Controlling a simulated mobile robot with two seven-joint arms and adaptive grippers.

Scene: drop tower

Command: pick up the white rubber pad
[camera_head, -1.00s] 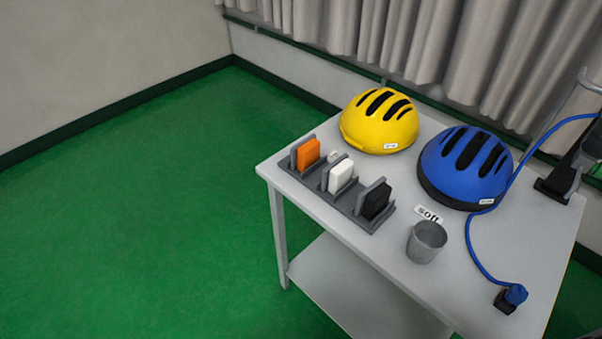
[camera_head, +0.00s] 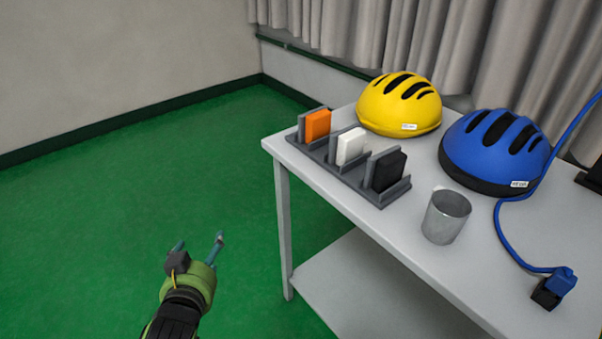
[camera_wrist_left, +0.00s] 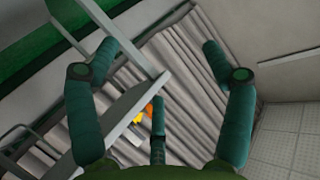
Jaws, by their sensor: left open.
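The white rubber pad (camera_head: 351,146) stands upright in the middle slot of a grey rack (camera_head: 326,160) on the table, between an orange pad (camera_head: 317,125) and a black pad (camera_head: 388,170). My left gripper (camera_head: 199,243) is open and empty over the green floor, to the left of the table and apart from it. The white pad cannot be made out there. My right gripper is not in view.
A grey table (camera_head: 420,253) with a lower shelf bears a yellow helmet (camera_head: 399,104), a blue helmet (camera_head: 494,152), a grey cup (camera_head: 446,216) and a blue cable (camera_head: 508,240) with a plug. The floor (camera_head: 130,200) left of the table is clear.

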